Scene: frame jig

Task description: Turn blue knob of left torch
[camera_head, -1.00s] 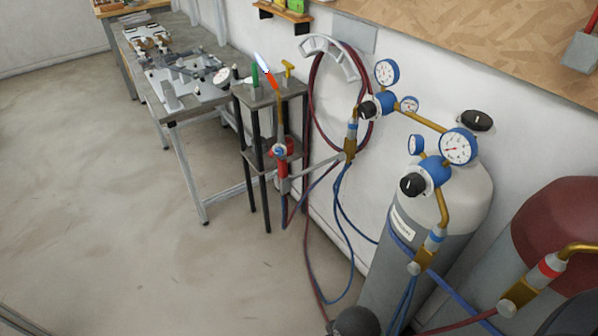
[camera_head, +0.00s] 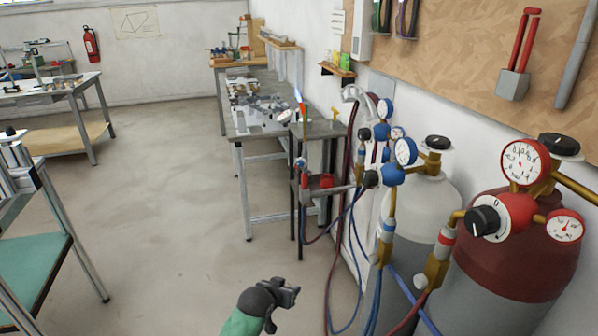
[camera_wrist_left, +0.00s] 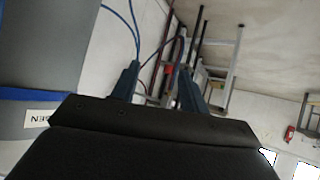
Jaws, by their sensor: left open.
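The torch (camera_head: 304,178) hangs upright on the narrow dark stand at mid-picture in the head view, with a flame (camera_head: 298,94) above its tip. Its small blue knob (camera_head: 302,161) sits just above the red parts; detail is too small to make out its setting. My left gripper (camera_head: 291,291) is low in the head view, well below and nearer than the torch, apart from everything. Its two fingers (camera_wrist_left: 158,82) stand apart and empty in the left wrist view, with the stand and hoses blurred beyond. My right gripper is not in view.
A grey cylinder (camera_head: 424,205) and a dark red cylinder (camera_head: 520,240) with gauges stand on the right. Blue and red hoses (camera_head: 352,270) hang between them and the stand. A workbench (camera_head: 240,120) lies behind. Open floor (camera_head: 170,200) spreads to the left.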

